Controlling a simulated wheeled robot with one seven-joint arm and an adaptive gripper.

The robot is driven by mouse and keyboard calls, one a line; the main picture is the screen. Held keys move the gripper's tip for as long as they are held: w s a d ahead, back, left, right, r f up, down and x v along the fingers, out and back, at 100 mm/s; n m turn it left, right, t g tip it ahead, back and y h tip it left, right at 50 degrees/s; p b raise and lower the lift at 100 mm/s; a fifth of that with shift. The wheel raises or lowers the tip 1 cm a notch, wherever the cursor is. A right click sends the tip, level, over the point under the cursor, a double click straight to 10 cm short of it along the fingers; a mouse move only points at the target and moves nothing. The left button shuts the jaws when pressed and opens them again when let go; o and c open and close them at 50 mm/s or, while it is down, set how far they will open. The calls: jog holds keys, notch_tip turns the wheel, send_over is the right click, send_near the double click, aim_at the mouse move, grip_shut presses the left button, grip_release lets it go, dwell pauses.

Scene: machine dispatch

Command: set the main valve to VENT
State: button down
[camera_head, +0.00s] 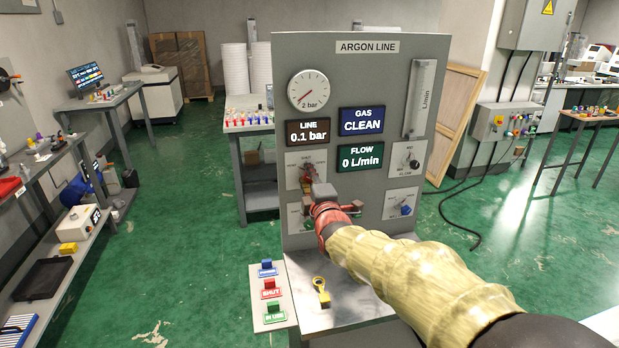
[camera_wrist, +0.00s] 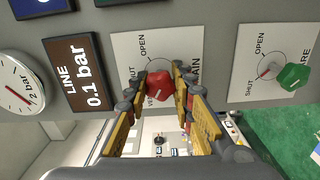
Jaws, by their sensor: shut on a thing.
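The main valve is a red knob (camera_wrist: 160,88) on a white plate (camera_wrist: 128,45) marked OPEN, SHUT and VENT, with MAIN partly covered. In the wrist view my gripper (camera_wrist: 163,76) has its yellow fingers on both sides of the red knob, shut on it. The knob carries a pale mark, but I cannot tell surely which label it points at. In the head view my gripper (camera_head: 318,192) reaches the left part of the grey ARGON LINE panel (camera_head: 365,75) and hides much of the valve.
A green knob (camera_wrist: 292,76) is beside the main valve in the wrist view. The LINE display (camera_head: 307,132) reads 0.1 bar, GAS (camera_head: 361,121) CLEAN, FLOW (camera_head: 360,157) 0 L/min. Coloured tags (camera_head: 269,289) and a yellow lock-like item (camera_head: 321,290) lie below the panel.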

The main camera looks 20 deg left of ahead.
jog(key=c, duration=1.5)
grip_release()
jog(key=shift+a, duration=0.1)
jog(key=v, duration=1.2)
jog(key=shift+s, duration=0.1)
